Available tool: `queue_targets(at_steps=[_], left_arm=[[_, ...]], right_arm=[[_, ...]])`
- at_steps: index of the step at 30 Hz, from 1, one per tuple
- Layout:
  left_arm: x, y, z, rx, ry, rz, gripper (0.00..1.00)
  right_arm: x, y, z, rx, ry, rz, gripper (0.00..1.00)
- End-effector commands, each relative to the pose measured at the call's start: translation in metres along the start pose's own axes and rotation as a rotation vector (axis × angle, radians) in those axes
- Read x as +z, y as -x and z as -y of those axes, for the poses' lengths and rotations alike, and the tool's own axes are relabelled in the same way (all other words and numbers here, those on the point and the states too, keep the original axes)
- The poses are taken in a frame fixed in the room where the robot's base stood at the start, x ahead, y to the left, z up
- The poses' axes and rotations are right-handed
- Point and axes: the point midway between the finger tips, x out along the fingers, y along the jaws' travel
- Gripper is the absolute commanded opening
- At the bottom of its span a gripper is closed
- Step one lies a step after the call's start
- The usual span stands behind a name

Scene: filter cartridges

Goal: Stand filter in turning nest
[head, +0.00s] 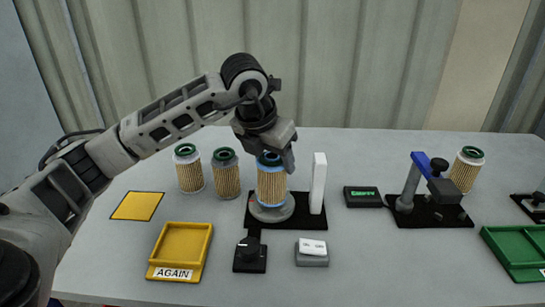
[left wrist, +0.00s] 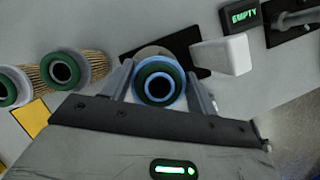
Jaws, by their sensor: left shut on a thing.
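A pleated tan filter with blue end bands (head: 271,184) stands upright at the round grey turning nest (head: 272,210), which sits on a black base (head: 300,222). I cannot tell whether the filter's lower end is fully seated or just above the nest. My left gripper (head: 272,160) is shut on the filter's upper end from above. In the left wrist view the filter's blue and dark green top ring (left wrist: 158,81) sits between the two fingers (left wrist: 160,92). My right gripper is not in view.
A white upright block (head: 318,183) stands right of the nest. Two green-topped filters (head: 188,168) (head: 226,173) stand left. A display reading EMPTY (head: 363,196), a blue-handled clamp fixture (head: 430,190) and another filter (head: 466,168) are right. A yellow AGAIN tray (head: 182,243) and green tray (head: 515,250) lie in front.

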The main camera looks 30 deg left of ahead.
Motion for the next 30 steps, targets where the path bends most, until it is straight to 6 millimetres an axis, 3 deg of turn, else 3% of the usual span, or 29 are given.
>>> queue_targets(at_steps=[30], left_arm=[[-0.0017,-0.0042,0.0004,0.000,0.000,0.001,0.21]], right_arm=[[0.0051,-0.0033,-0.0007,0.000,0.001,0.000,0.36]])
